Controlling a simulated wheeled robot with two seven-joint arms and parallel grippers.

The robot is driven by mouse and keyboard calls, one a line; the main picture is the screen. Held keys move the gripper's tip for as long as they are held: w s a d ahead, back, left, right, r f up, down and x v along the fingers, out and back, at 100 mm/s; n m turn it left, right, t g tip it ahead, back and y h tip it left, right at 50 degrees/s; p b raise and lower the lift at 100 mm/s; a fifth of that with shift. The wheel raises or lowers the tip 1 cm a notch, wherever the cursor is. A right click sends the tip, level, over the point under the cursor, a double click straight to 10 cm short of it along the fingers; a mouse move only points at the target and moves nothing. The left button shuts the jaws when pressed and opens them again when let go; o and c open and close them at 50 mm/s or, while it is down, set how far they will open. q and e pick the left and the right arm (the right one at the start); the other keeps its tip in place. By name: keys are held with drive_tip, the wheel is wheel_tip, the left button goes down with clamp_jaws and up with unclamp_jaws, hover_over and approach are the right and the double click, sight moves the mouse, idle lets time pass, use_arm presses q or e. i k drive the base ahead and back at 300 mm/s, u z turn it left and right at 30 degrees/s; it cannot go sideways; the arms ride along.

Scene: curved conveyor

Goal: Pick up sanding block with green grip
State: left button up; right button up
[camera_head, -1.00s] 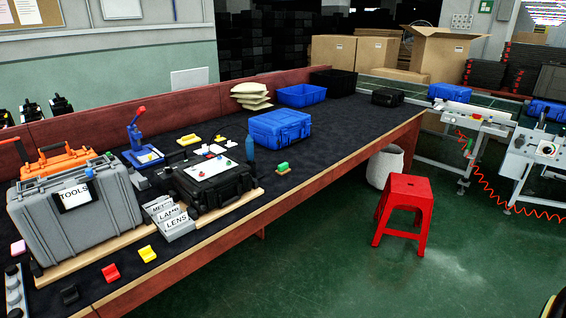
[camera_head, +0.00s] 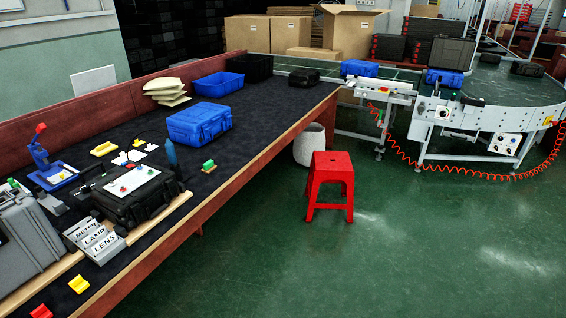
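A small block with a green grip (camera_head: 208,165) stands on the dark table top (camera_head: 262,110) near its front edge, right of the black case and below the blue case. It looks like the sanding block, with a lighter base under the green part. Neither of my grippers shows in the head view.
A black case (camera_head: 150,203), a blue bottle (camera_head: 172,154) and a blue case (camera_head: 199,123) stand close to the block. A red stool (camera_head: 330,182) stands on the green floor before the table. A curved conveyor (camera_head: 510,90) is at the right. Open floor lies in front.

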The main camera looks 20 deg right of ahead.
sight(209, 167)
drive_tip(key=z, duration=0.75)
drive_tip(key=i, duration=3.3)
drive_tip(key=u, duration=2.75)
